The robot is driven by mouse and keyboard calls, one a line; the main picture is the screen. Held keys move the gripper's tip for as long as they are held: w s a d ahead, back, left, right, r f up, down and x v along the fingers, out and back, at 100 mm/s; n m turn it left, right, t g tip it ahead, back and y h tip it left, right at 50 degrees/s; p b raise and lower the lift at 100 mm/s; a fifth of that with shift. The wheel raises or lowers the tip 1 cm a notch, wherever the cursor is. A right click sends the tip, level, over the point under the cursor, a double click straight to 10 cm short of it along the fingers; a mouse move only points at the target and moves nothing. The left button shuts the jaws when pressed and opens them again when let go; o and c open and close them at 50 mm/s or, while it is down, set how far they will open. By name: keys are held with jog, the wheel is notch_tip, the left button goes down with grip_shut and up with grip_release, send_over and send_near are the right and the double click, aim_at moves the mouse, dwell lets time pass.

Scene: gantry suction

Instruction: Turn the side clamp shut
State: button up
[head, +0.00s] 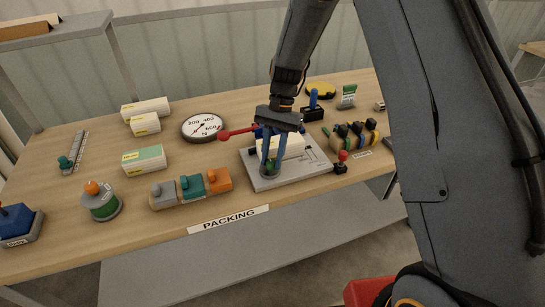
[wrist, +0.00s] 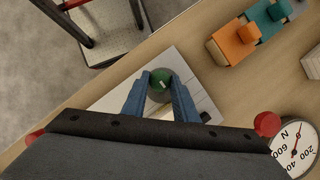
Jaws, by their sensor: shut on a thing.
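The fixture is a light grey plate (head: 305,170) near the table's front edge, with a white block (head: 292,146) on it. A round green knob (wrist: 160,79) stands at the plate's front side and seems to be the side clamp's turning part. My gripper (head: 270,165) points down over it, with its blue fingers on either side. In the wrist view the gripper (wrist: 160,92) is shut on the green knob. A lever with a red ball end (head: 224,135) reaches left from the fixture. My gripper partly hides the block and the clamp, so its closing gap is not visible.
A dial gauge (head: 204,128) lies left of the fixture. Grey, teal and orange blocks (head: 190,187) stand to the front left. A small red-knobbed switch (head: 342,159) and a rack of dark-knobbed pieces (head: 357,136) are close on the right.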

jog(key=o, duration=1.1)
jog(key=shift+c, duration=0.2)
jog(key=b+v, duration=0.2)
jog(key=v, duration=0.6)
